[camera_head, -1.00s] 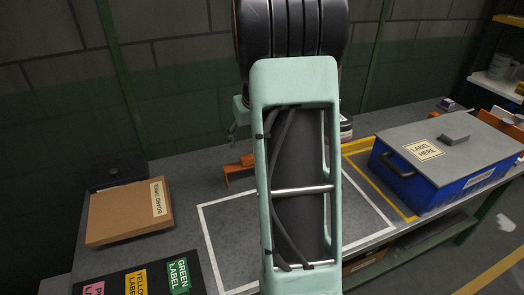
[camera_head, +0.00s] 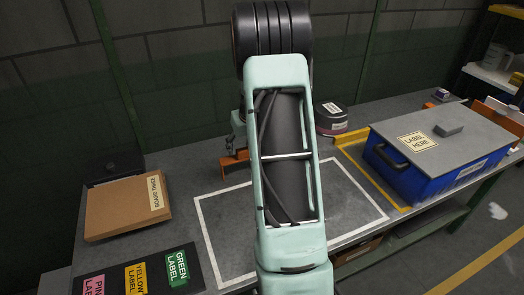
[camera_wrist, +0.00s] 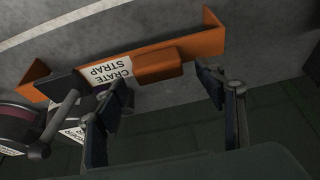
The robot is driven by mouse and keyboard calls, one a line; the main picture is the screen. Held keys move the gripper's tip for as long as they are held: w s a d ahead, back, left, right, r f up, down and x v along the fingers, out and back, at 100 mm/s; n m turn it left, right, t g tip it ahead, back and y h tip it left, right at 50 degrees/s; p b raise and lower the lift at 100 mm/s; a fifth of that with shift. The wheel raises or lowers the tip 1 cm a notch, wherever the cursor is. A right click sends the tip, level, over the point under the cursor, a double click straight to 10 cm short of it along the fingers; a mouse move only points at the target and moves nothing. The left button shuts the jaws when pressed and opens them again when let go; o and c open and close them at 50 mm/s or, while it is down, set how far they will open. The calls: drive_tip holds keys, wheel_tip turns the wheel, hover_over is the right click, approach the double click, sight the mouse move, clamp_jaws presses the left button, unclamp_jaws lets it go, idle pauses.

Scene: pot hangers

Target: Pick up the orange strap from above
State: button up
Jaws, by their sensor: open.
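The orange strap (camera_wrist: 160,62) is a long orange bar with bent-up ends and a white "CRATE STRAP" label; it lies on the grey table. In the wrist view it crosses just beyond my gripper (camera_wrist: 164,91). My gripper is open, with one finger at each side of the strap's raised orange middle block, and nothing is held. Whether the fingertips are level with the strap is unclear. In the head view the strap's left end (camera_head: 232,161) shows beside my arm, which hides the rest and most of the gripper.
A round dark labelled container (camera_head: 331,117) stands just right of my arm. A blue crate with a grey lid (camera_head: 440,155) is at the right. A white-outlined area (camera_head: 222,220) is bare.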

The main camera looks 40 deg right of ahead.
drive_tip(key=shift+w+f, duration=0.25)
drive_tip(key=shift+f, duration=0.35)
drive_tip(key=shift+c, duration=0.2)
drive_tip(key=shift+d, duration=0.1)
drive_tip(key=c, duration=1.2)
drive_tip(key=shift+r, duration=0.1)
